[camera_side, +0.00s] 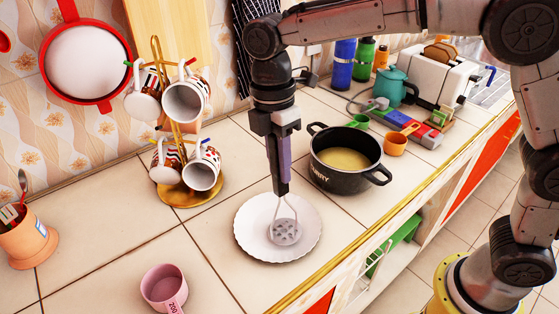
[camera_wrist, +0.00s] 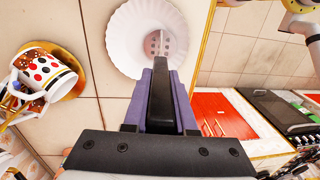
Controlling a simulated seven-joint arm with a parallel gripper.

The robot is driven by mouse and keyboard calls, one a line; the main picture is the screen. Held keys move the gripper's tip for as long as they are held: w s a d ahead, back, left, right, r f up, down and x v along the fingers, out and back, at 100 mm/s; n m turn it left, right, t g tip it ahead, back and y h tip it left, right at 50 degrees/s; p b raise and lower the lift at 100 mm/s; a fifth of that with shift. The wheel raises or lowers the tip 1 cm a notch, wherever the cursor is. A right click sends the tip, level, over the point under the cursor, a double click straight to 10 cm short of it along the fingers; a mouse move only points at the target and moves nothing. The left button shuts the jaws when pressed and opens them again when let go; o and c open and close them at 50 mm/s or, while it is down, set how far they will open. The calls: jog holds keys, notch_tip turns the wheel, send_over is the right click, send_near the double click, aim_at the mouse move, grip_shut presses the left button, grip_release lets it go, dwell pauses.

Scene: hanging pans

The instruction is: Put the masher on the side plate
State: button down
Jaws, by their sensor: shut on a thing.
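The masher (camera_side: 286,232) has a pale grey perforated head on a forked metal stem. It is upright over the white fluted side plate (camera_side: 252,240), its head at the plate's middle; whether it touches the plate I cannot tell. My gripper (camera_side: 283,190) is above the plate and shut on the masher's handle, which is mostly hidden between the fingers. In the wrist view my fingers (camera_wrist: 162,92) point down at the plate (camera_wrist: 122,42), and part of the masher head (camera_wrist: 157,44) shows past their tips.
A black pot (camera_side: 343,178) stands close to the right of the plate. A mug stand (camera_side: 188,192) with patterned mugs is behind left, and a pink cup (camera_side: 164,288) is at front left. The counter's gold edge (camera_side: 330,268) runs near the plate. Tiles left of the plate are clear.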

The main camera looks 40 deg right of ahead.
jog(key=shift+f, duration=0.25)
jog(key=c, duration=0.6)
grip_release()
jog(key=shift+c, duration=0.2)
notch_tip(320, 180, up, 13)
jog(key=w, duration=0.2)
jog(key=s+d+r+m+t, duration=0.1)
jog(key=s+d+r, duration=0.3)
jog(key=d+r, duration=0.3)
jog(key=s+d+f+m+t, duration=0.2)
jog(key=s+d+f+m, duration=0.1)
jog(key=s+d+m, duration=0.4)
jog(key=s+d+f+m+t, duration=0.25)
jog(key=s+d+f, duration=0.2)
jog(key=s, duration=0.45)
notch_tip(320, 180, down, 9)
jog(key=s+d+m+t, duration=0.1)
jog(key=s+m, duration=0.1)
jog(key=m, duration=0.5)
jog(key=shift+s+d, duration=0.3)
jog(key=shift+d, duration=0.05)
